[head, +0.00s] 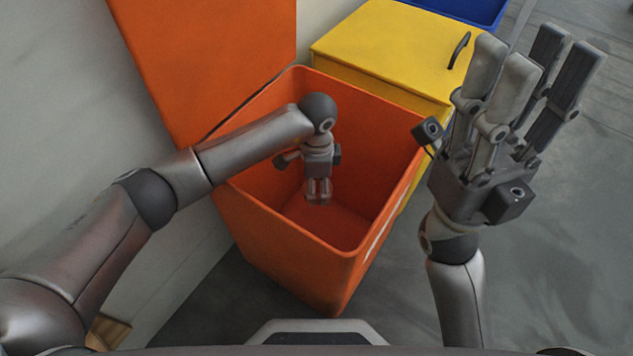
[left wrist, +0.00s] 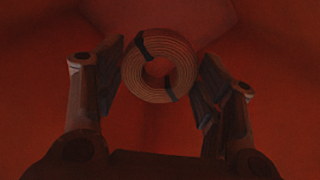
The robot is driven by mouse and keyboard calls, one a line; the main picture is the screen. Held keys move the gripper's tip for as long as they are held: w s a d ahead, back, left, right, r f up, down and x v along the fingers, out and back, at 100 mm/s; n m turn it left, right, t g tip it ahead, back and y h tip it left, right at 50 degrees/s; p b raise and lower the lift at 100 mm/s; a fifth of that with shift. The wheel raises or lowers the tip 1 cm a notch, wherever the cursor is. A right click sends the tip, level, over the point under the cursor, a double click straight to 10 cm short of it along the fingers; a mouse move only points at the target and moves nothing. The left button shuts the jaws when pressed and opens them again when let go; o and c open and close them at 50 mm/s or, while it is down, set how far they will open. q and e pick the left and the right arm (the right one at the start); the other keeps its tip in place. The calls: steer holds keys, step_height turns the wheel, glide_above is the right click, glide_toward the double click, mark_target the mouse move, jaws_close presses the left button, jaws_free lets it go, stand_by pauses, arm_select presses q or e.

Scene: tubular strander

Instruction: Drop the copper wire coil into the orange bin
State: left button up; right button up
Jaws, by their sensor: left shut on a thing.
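The orange bin (head: 350,285) stands open in front of me, with its lid (head: 215,60) raised at the back left. My left gripper (head: 319,198) reaches down inside the bin, below the rim and above its floor. It is shut on the copper wire coil (left wrist: 182,52), a ring with dark bands that shows between the fingers in the left wrist view. The coil cannot be made out in the head view. My right gripper (head: 527,80) is raised to the right of the bin, fingers pointing up, open and empty.
A yellow bin (head: 385,45) with a closed lid and black handle stands behind the orange bin. A blue bin (head: 465,8) is beyond it. A pale wall (head: 70,130) runs along the left. The grey floor (head: 580,230) on the right is clear.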

arm_select(q)
steer(key=shift+f, duration=0.15)
steer(key=o, duration=1.3)
steer(key=shift+c, duration=0.2)
step_height(320, 180, up, 12)
